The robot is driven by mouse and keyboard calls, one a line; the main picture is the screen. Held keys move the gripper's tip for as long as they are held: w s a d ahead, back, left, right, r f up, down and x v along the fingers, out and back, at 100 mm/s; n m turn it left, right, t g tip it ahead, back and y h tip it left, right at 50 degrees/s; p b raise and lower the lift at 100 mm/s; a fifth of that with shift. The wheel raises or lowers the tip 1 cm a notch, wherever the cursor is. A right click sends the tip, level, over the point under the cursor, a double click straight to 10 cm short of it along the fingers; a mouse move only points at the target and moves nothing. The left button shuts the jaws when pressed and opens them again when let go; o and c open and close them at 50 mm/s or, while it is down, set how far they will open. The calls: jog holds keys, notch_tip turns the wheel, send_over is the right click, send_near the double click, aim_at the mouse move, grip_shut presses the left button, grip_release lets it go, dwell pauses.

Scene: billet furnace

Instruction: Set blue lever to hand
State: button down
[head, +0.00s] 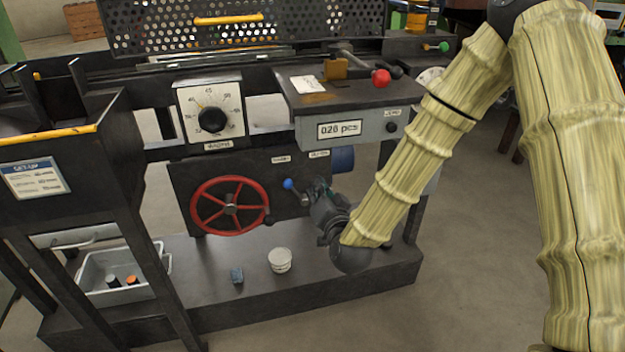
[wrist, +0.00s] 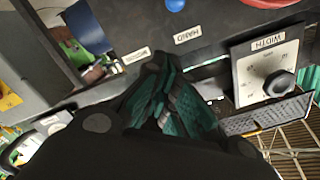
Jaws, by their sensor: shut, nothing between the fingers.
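The blue lever's ball knob (head: 288,184) sticks out to the upper left from its pivot on the dark panel, below the left of two small labels. In the wrist view the blue knob (wrist: 175,5) is at the top edge, close to the HAND label (wrist: 187,35); its shaft is out of frame. My gripper (head: 323,187) is just right of the lever and partly hides the area around its pivot. In the wrist view my gripper (wrist: 165,65) has its teal fingers together, empty, pointing toward the panel. Whether it touches the lever I cannot tell.
A red handwheel (head: 230,206) is left of the lever.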

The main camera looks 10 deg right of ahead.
jog(key=shift+s+d, duration=0.1)
jog(key=shift+s, duration=0.5)
jog(key=s+d+f+n+g, duration=0.1)
jog(key=s+d+f+g, duration=0.15)
jog(key=s+f, duration=0.6)
jog(key=s+d+f+n+g+h, duration=0.15)
jog(key=s+f+g, duration=0.3)
jog(key=f, duration=0.65)
jog(key=s+d+f+n+g+y, duration=0.1)
jog(key=s+f+g, duration=0.2)
jog(key=s+f, duration=0.55)
jog(key=s+d+f+n+g+h, duration=0.1)
jog(key=s+d+f+g, duration=0.25)
jog(key=s+f, duration=0.55)
jog(key=s+d+f+n+g+h, duration=0.1)
jog(key=s+g, duration=0.1)
jog(key=s, duration=0.4)
jog(key=s+d+f+g, duration=0.1)
jog(key=s+d+g, duration=0.1)
jog(key=s, duration=0.4)
notch_tip(320, 180, up, 19)
jog(key=p, duration=1.9)
jog(key=shift+w, duration=0.25)
